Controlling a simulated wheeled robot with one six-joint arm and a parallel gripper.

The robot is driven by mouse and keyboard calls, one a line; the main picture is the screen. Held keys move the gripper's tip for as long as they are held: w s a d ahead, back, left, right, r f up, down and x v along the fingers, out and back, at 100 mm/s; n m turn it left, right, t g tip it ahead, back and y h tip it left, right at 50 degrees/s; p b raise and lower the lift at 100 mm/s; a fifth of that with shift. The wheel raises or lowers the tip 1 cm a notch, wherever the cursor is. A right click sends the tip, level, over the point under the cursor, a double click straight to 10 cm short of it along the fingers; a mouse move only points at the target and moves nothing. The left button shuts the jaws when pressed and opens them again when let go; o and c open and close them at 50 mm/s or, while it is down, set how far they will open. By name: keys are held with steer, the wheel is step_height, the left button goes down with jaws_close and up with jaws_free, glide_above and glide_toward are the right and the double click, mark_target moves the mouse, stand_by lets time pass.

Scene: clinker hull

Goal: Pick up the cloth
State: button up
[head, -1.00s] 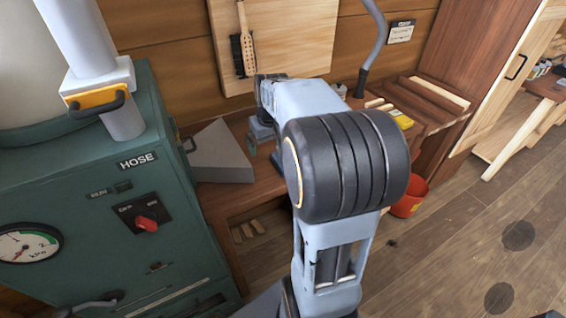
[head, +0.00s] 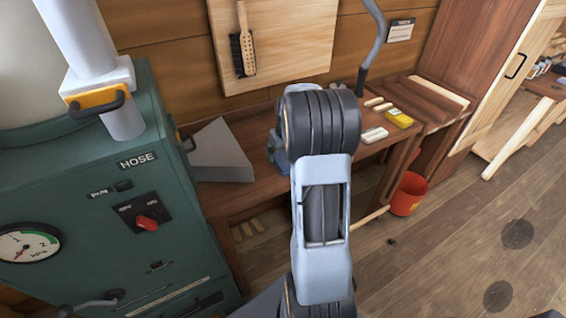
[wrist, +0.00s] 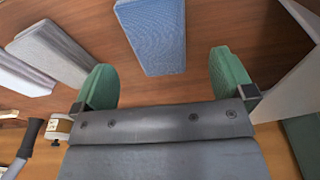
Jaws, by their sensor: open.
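A blue, flat folded piece with a fine woven texture, which looks like the cloth (wrist: 152,35), lies on the brown wooden bench top in the wrist view. My gripper (wrist: 163,62) is open and empty, with its two green fingertips spread wide. The cloth lies beyond the fingertips, in line with the gap between them, and its near end reaches toward that gap. Whether they are level with it I cannot tell. In the head view my arm hides most of the gripper and the place where the cloth lies.
A grey wedge-shaped box (head: 220,155) stands on the bench (head: 255,190), left of my arm. A white block (head: 374,134) and a yellow piece (head: 399,118) lie to the right. A lamp-like curved post (head: 374,45) rises behind. The green hose cabinet (head: 90,210) is close at left; a red bucket (head: 408,194) stands on the floor.

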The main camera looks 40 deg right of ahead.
mark_target(284, 159)
steer(key=shift+w+d+f+p, duration=0.15)
steer(key=shift+w+f, duration=0.1)
steer(key=shift+f, duration=0.95)
steer(key=shift+w+f+p, duration=0.15)
steer(key=shift+w+f, duration=0.1)
steer(key=shift+f, duration=0.95)
steer(key=c, duration=1)
steer(key=shift+r, duration=0.1)
